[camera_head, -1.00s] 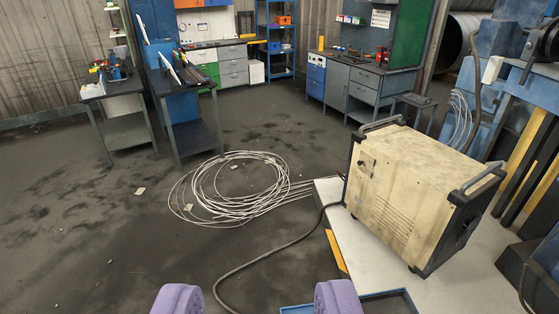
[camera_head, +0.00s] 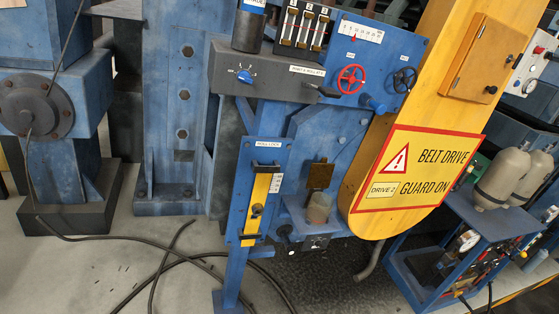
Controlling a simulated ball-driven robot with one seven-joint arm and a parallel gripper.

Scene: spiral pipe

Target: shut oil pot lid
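A small grey-brown pot (camera_head: 318,207) sits low on the blue machine, left of the yellow belt guard; it looks like the oil pot. A brown, rusty flat plate (camera_head: 320,175) stands upright just behind and above it and looks like its lid, raised open. The hinge is too small to make out. My gripper is not in view in the current picture, so its state and its distance from the pot do not show.
The yellow belt guard (camera_head: 415,165) with its warning sign bulges out right of the pot. A yellow-and-blue lever panel (camera_head: 258,195) stands to its left. A blue cart (camera_head: 430,275) with grey bottles is at right. Black cables (camera_head: 150,243) cross the floor at lower left.

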